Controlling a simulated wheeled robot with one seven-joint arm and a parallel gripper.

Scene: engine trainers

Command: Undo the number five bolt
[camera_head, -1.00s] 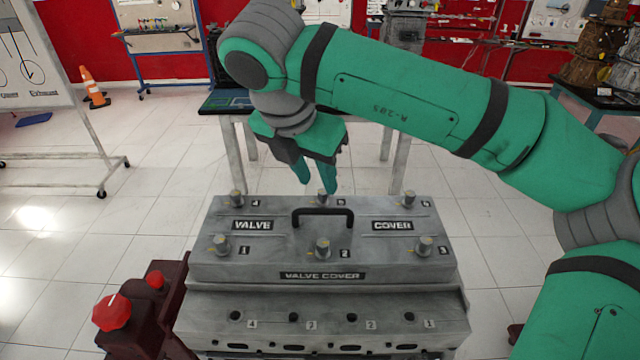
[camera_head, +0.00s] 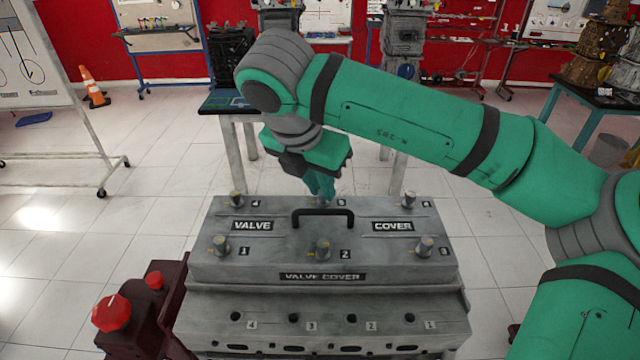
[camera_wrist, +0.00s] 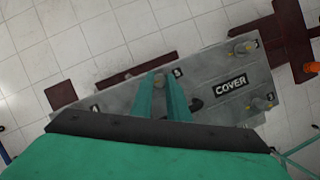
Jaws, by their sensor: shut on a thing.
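The grey valve cover (camera_head: 270,263) sits on the engine block, with a black handle (camera_head: 322,212) on top. My gripper (camera_head: 321,193) points down at the back middle of the cover, its green fingers close together on the number five bolt. In the head view the fingers and handle mostly hide that bolt. In the wrist view my gripper (camera_wrist: 160,84) has its fingertips on either side of the number five bolt (camera_wrist: 158,81), beside its number label (camera_wrist: 177,72). The bolt appears seated in the cover.
Other bolts stand on the cover: number four (camera_head: 237,199) back left, one back right (camera_head: 409,199), number one (camera_head: 221,246), number two (camera_head: 322,250) and one front right (camera_head: 425,246). A dark red stand with a red knob (camera_head: 111,314) is at left.

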